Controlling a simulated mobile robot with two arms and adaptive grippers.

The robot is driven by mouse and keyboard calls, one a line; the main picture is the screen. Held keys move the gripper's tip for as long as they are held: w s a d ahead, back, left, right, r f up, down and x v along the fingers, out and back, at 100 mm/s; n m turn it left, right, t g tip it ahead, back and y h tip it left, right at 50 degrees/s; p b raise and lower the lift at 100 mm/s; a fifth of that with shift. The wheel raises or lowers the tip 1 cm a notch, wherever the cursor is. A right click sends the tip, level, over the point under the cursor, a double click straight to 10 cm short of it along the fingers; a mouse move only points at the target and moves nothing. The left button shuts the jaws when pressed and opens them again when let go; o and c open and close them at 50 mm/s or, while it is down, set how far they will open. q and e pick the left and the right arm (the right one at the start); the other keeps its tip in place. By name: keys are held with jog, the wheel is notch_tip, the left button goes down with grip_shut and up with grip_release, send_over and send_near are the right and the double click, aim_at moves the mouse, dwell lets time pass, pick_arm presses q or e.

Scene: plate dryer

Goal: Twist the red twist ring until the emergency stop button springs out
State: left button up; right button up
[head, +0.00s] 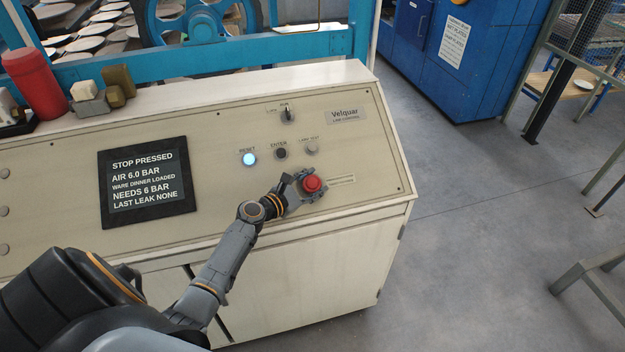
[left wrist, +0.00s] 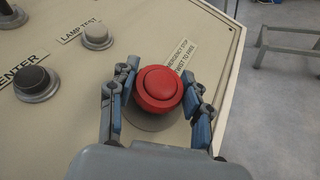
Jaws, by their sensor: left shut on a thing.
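The red emergency stop button (head: 312,184) with its red twist ring sits at the lower right of the beige control panel (head: 225,195). In the left wrist view the button (left wrist: 160,84) has a round cap inside a wider red ring (left wrist: 157,107). My left gripper (head: 308,186) is at the button, its two fingers on either side of the ring and shut on it. In the left wrist view my left gripper (left wrist: 160,95) has a finger at the left and right of the ring. Whether the button is in or out is hard to tell. My right gripper is not in view.
A dark screen (head: 148,186) reads "STOP PRESSED". A lit reset button (head: 249,159), an enter button (head: 280,153), a lamp test button (head: 311,147) and a switch (head: 288,113) are above the stop. A red bottle (head: 35,83) stands at left. Floor right of the cabinet is open.

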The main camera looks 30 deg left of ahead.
pick_arm(q)
jog(key=shift+f+m+g+h, duration=0.1)
jog(key=shift+m+g+h, duration=0.3)
jog(key=shift+m, duration=0.2)
jog(key=shift+h, duration=0.3)
jog(key=o, duration=1.2)
jog(key=v, duration=1.2)
